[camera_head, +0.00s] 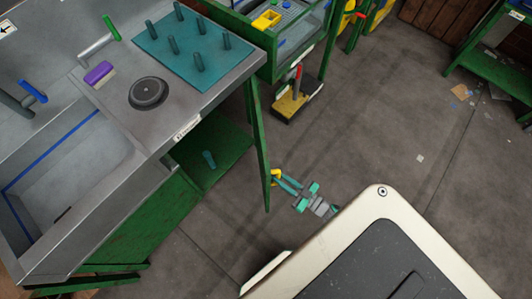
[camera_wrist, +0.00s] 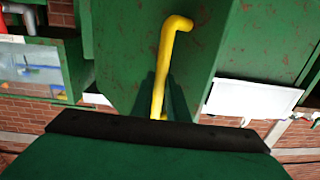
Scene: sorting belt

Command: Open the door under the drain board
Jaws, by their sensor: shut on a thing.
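The green door (camera_head: 259,150) stands swung out from the cabinet under the metal counter (camera_head: 215,85), seen almost edge-on in the head view. Its green face (camera_wrist: 225,50) fills the middle of the wrist view. A bent yellow handle (camera_head: 276,174) sits on the door's outer side, and it runs upright in the wrist view (camera_wrist: 170,60). My gripper (camera_head: 281,180) is shut on the handle, its teal fingers (camera_wrist: 160,98) on either side of it. A teal drain board with upright pegs (camera_head: 190,62) lies on the counter above. The handle's lower end is hidden in the wrist view.
Inside the opening, a small teal item (camera_head: 209,159) stands on a green shelf (camera_head: 225,140). A yellow-based item (camera_head: 297,102) is near the door's far side. A sink (camera_head: 75,170) is at left. Open floor (camera_head: 400,130) lies to the right.

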